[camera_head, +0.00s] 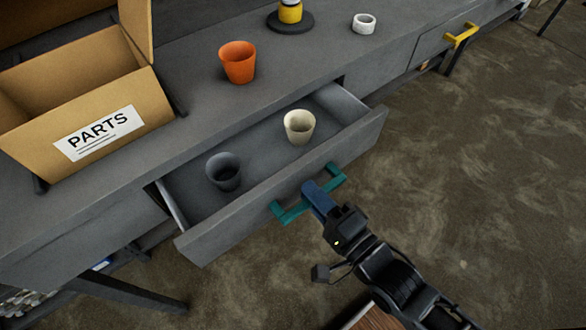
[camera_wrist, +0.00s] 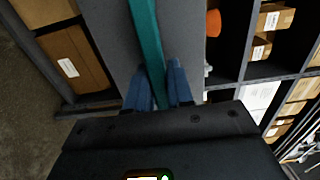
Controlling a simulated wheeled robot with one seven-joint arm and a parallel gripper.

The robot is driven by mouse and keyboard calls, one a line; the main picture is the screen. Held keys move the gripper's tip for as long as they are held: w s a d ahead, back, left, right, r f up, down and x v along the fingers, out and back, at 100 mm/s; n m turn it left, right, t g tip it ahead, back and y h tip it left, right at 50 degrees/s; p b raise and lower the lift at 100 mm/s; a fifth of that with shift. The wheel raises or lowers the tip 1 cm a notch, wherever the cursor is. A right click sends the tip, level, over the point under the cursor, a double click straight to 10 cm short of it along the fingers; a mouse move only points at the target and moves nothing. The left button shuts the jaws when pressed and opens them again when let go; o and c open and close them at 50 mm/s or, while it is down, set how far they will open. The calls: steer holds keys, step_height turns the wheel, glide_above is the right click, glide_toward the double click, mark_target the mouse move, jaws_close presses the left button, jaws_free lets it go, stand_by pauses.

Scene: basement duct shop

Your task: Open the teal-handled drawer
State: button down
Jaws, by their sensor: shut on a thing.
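The teal-handled drawer (camera_head: 290,200) is pulled well out of the grey bench, with its inside in view. Its teal handle (camera_head: 291,212) is on the front panel, and my gripper (camera_head: 313,194) is shut on the middle of it. In the wrist view the teal handle (camera_wrist: 147,45) runs between the two blue fingers of my gripper (camera_wrist: 159,88). A dark grey cup (camera_head: 223,172) and a cream cup (camera_head: 299,127) stand upright inside the drawer.
On the bench top are an open cardboard box marked PARTS (camera_head: 85,100), an orange cup (camera_head: 238,62), a yellow object on a black base (camera_head: 290,15) and a white ring (camera_head: 364,23). Another drawer has a yellow handle (camera_head: 461,35). The floor (camera_head: 450,160) at right is clear.

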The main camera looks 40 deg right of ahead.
steer(key=s, duration=0.7)
steer(key=c, duration=1.1)
jaws_free()
steer(key=s+b, duration=0.1)
steer(key=s, duration=0.6)
steer(key=shift+s, duration=0.35)
